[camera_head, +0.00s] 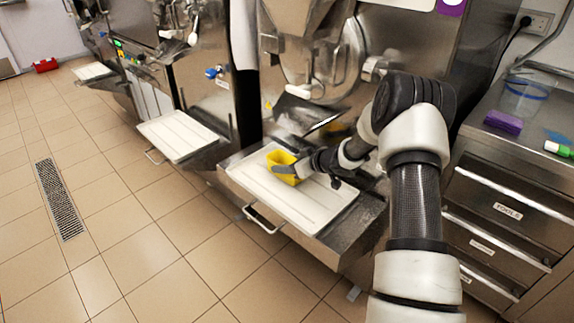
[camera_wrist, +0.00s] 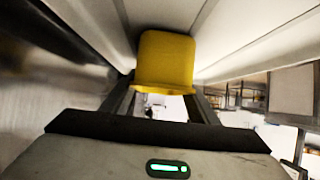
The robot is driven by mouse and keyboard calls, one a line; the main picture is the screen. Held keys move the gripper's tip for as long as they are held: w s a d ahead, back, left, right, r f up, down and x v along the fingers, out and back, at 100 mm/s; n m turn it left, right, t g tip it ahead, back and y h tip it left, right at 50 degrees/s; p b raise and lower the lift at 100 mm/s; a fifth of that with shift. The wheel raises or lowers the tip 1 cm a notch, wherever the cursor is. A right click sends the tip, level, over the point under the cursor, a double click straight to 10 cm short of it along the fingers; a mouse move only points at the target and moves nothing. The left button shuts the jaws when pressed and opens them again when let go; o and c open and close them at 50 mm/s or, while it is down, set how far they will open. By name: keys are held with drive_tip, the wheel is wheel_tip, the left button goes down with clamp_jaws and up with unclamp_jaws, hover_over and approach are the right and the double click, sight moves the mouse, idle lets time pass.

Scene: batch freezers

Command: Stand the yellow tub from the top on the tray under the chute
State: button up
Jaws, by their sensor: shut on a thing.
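The yellow tub (camera_head: 283,166) is at the white tray (camera_head: 320,207) of the nearest freezer, below that machine's chute (camera_head: 297,91). My gripper (camera_head: 291,169) is shut on the tub and reaches in from the right. In the wrist view the tub (camera_wrist: 165,62) sits between the fingertips of my gripper (camera_wrist: 163,95), with white surfaces on both sides. I cannot tell whether the tub's base touches the tray. The tub looks roughly upright in the head view, and its far side is hidden.
A metal drawer front with a handle (camera_head: 263,219) juts out below the tray. Another white tray (camera_head: 178,135) stands out at the neighbouring freezer. The tiled floor at left is open.

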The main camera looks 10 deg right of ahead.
drive_tip(key=shift+f, duration=0.2)
drive_tip(key=o, duration=1.1)
drive_tip(key=shift+o, duration=0.2)
drive_tip(key=shift+r, duration=0.1)
drive_tip(key=shift+r, duration=0.2)
drive_tip(key=p+v, duration=0.3)
drive_tip(key=v, duration=0.9)
